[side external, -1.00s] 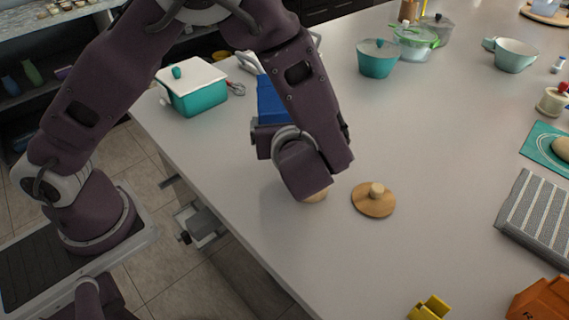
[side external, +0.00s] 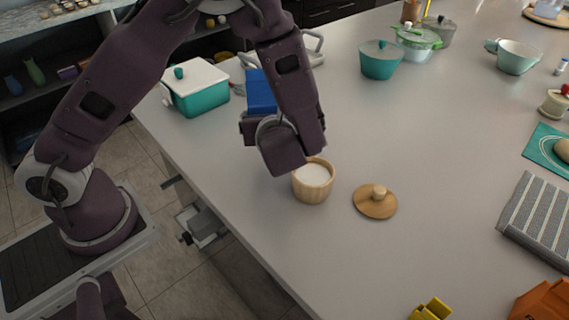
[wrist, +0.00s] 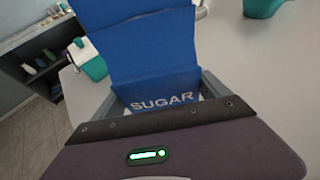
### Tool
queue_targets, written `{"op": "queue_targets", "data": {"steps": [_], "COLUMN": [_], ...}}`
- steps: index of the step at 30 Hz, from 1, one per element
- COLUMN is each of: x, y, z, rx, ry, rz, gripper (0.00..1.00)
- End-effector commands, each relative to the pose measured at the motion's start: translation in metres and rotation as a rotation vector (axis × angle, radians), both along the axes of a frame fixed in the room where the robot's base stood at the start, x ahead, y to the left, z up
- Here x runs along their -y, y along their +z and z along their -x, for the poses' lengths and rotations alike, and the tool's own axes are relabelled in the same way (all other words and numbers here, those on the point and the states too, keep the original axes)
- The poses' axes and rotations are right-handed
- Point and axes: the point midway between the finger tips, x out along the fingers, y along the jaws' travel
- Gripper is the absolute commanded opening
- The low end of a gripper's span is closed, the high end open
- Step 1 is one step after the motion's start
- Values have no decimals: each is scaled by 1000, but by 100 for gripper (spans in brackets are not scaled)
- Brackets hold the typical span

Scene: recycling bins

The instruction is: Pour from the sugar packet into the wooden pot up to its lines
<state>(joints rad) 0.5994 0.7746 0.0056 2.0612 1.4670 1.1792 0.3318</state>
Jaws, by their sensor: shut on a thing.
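My gripper (wrist: 160,92) is shut on the blue sugar packet (wrist: 150,45), with the word SUGAR facing the wrist camera. In the side view the packet (side external: 261,92) shows as a blue patch behind my wrist; its opening is hidden. The wooden pot (side external: 311,192) stands upright on the counter, just below and right of my wrist. White sugar (side external: 313,174) shows inside it, fairly near the rim. I cannot make out the lines. The pot's round wooden lid (side external: 375,203) lies to its right on the counter, knob up.
A teal pot with a white lid (side external: 197,98) stands at the counter's left edge. A teal pot (side external: 380,66) and a green-rimmed pot (side external: 416,48) stand at the back. A striped cloth (side external: 541,218) lies at right. The counter around the lid is clear.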

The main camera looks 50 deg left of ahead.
Motion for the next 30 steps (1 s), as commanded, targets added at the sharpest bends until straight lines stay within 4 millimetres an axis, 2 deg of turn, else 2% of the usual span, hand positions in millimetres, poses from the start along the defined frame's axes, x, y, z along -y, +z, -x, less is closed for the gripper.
{"op": "queue_targets", "data": {"steps": [2,4,8,12,15,20,27,30], "x": [3,15,57,102,121,127,126,126], "y": [1,5,17,28,32,28,6,3], "z": [0,0,9,28,39,44,44,43], "rx": [3,11,25,16,3,-6,-6,-4], "ry": [-1,-5,-8,-6,-3,0,-1,-1], "rz": [-1,-2,-5,2,6,5,5,6], "gripper": [47,47,47,47,47,47,47,47]}}
